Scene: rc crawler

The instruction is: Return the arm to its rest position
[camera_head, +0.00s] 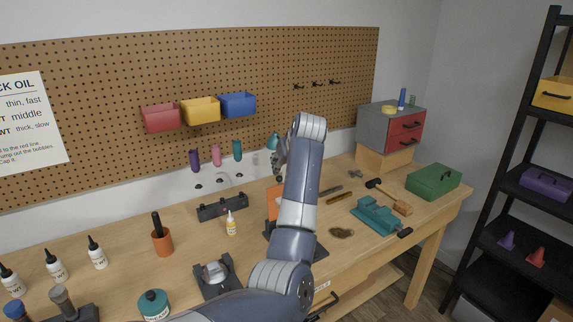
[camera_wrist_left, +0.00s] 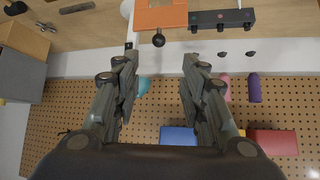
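My left arm rises through the middle of the head view and bends over at the top. Its gripper (camera_head: 279,162) hangs in front of the pegboard's lower edge, partly hidden by the arm. In the left wrist view the two fingers of the gripper (camera_wrist_left: 160,62) stand wide apart with nothing between them. Past the fingers an orange block (camera_wrist_left: 160,14) with a black knob shows on the bench; in the head view the orange block (camera_head: 273,203) is mostly hidden behind my arm. My right gripper shows in neither view.
The pegboard (camera_head: 100,95) carries red (camera_head: 160,118), yellow (camera_head: 200,110) and blue (camera_head: 238,105) bins. Bottles, an orange cup (camera_head: 162,241) and a black stand (camera_head: 217,279) occupy the bench's left. A teal vise (camera_head: 376,215), green box (camera_head: 433,181) and drawer cabinet (camera_head: 388,128) stand right.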

